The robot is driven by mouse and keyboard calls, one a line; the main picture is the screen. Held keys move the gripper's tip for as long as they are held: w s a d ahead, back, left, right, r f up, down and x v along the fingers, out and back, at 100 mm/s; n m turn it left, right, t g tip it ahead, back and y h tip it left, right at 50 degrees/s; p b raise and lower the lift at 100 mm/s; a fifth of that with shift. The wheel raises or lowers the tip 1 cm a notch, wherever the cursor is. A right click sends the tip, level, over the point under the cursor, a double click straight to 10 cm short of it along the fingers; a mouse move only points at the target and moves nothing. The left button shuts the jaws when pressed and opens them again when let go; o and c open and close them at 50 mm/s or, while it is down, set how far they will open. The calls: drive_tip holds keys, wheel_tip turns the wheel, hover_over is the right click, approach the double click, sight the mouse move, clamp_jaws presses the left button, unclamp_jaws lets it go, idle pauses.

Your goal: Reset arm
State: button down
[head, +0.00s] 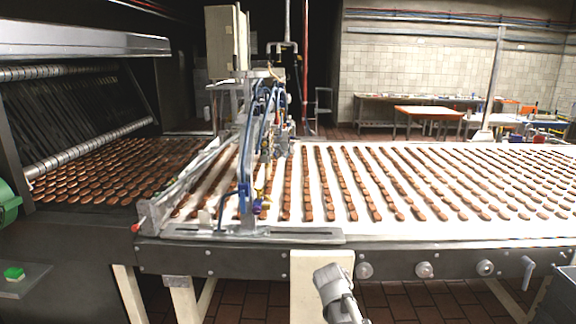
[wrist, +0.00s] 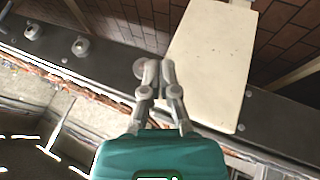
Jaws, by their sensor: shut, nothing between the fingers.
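My gripper (wrist: 155,72) shows in the wrist view, with its two grey fingers drawn together beyond the teal body and nothing between them. It is in front of the dark side rail of the conveyor and the cream panel (wrist: 212,60); I cannot tell the exact gap. In the head view, a grey link of my arm rises at the bottom centre in front of the cream panel (head: 321,268). The gripper's fingers are not clearly visible there.
The conveyor (head: 420,230) carries many rows of brown biscuits (head: 330,180). A machine frame with blue hoses (head: 246,150) stands over it. A green button (head: 14,273) is at lower left. Knobs (head: 424,269) and a lever (head: 527,270) stick out from the front rail. Brick floor lies below.

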drive_tip(key=s+g+y+p, duration=0.1)
drive_tip(key=s+g+y, duration=0.3)
drive_tip(key=s, duration=1)
drive_tip(key=shift+a+f+g+y+p, duration=0.3)
drive_tip(key=shift+a+f+p, duration=0.05)
drive_tip(key=c, duration=1.4)
unclamp_jaws()
